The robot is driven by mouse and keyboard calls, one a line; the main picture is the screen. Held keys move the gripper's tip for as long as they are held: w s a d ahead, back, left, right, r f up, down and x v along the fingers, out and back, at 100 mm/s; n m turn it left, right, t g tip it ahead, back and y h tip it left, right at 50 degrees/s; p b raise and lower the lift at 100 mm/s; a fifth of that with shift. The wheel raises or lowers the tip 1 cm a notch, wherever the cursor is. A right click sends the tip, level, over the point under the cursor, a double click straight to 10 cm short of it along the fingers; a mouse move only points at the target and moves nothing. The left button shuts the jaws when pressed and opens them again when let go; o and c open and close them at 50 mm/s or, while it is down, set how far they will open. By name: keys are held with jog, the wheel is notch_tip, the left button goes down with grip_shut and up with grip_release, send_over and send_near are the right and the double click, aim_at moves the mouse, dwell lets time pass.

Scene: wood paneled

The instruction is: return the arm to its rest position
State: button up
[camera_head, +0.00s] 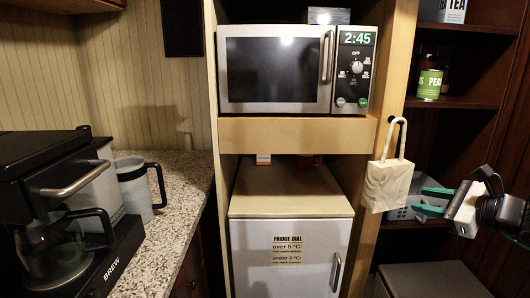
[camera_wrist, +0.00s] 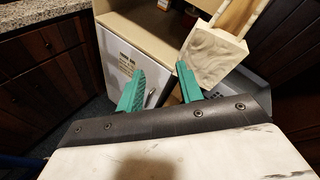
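My gripper (camera_head: 421,199) is at the right side of the head view, its green fingers pointing left. In the wrist view the two green fingers (camera_wrist: 160,70) stand apart with nothing held between them. The gripper is open and empty. A pale wooden bag-shaped holder (camera_head: 387,185) hangs from a dark hook on the wooden post, just left of the fingertips in the head view. In the wrist view the holder (camera_wrist: 212,58) is beyond the right finger; I cannot tell whether they touch.
A small white fridge (camera_head: 310,255) stands below a microwave (camera_head: 275,70). A granite counter (camera_head: 180,185) at left carries a coffee maker (camera_head: 65,265) and a grey jug (camera_head: 134,190). Shelves at right hold a green can (camera_head: 429,84), a tea box (camera_head: 452,12) and a grey basket (camera_head: 400,213).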

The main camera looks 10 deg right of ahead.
jog(key=s+a+f+n+g+y, duration=0.25)
jog(key=a+n+g, duration=0.25)
jog(key=a+n, duration=0.25)
jog(key=s+a+f+n+g+y, duration=0.1)
jog(key=s+a+n+g, duration=0.4)
jog(key=a, duration=0.3)
jog(key=s+a+r+n+g+h, duration=0.2)
jog(key=s+a+n+h, duration=0.4)
jog(key=n, duration=0.8)
jog(key=shift+s+a+r+n+g+h, duration=0.35)
jog(key=shift+s+r+g+h, duration=0.1)
jog(key=shift+s+h, duration=0.25)
dwell(1.4)
